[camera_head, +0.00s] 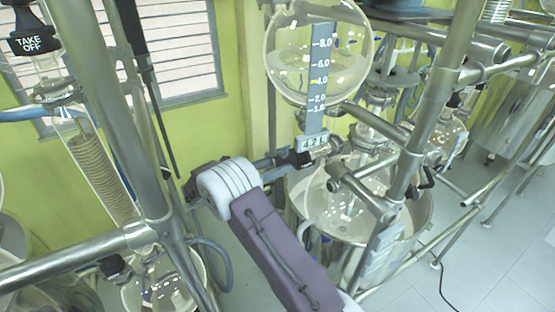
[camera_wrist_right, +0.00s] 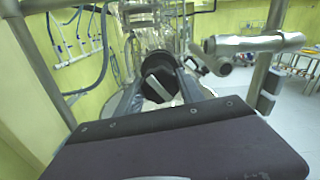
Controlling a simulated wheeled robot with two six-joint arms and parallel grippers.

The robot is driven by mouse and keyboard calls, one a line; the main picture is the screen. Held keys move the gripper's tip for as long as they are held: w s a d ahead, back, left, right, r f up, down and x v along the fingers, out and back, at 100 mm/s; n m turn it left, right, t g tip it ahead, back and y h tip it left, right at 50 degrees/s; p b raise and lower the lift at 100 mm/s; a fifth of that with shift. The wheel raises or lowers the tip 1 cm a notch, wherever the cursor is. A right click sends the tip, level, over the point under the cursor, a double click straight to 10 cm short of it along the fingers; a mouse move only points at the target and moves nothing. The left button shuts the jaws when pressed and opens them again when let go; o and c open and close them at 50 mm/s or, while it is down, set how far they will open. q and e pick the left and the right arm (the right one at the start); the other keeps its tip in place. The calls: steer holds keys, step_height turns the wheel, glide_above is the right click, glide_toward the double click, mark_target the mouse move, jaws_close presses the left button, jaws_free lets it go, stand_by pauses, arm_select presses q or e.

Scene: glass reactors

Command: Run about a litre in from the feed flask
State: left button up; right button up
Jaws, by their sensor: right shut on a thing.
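The feed flask (camera_head: 290,62) is a round clear glass vessel at the top middle of the head view. My right gripper (camera_head: 298,161) is just under the display, shut on a black tap knob. In the right wrist view the round knob (camera_wrist_right: 160,85), with a pale bar across it, sits between the fingers. My left gripper is out of view.
A large glass reactor vessel (camera_head: 345,200) stands below the flask. Steel frame posts (camera_head: 425,110) rise close on the right, and another post (camera_head: 120,110) stands on the left by a coil condenser (camera_head: 95,165). A black TAKE OFF knob (camera_head: 35,40) is at upper left.

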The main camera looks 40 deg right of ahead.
steer(key=shift+r+n, duration=0.15)
steer(key=shift+n, duration=0.35)
stand_by(0.3)
steer(key=o, duration=1.4)
steer(key=shift+d, duration=0.1)
steer(key=w+a+b, duration=0.1)
steer(key=a+b, duration=0.4)
steer(key=a, duration=0.4)
